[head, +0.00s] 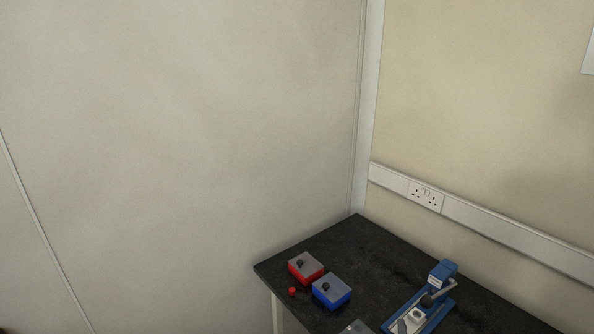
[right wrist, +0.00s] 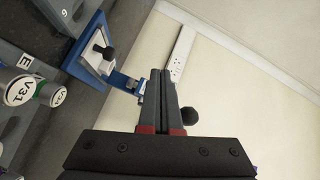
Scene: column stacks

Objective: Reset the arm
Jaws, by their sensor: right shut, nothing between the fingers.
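My right gripper (right wrist: 162,74) shows in the right wrist view, its two grey fingers with red bases pressed together and nothing between them. Beyond and to the left of its fingertips in that picture is a blue stand (right wrist: 78,66) with a pale plate and a black knob. What looks like the same blue device (head: 443,272) stands on the dark bench in the head view. I cannot make out either gripper in the head view, and my left gripper is not in view.
The dark bench (head: 350,248) stands in the corner and holds a red box (head: 306,275), a blue box (head: 332,300) and a small red cap (head: 292,291). Wall sockets (head: 425,196) are above the bench.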

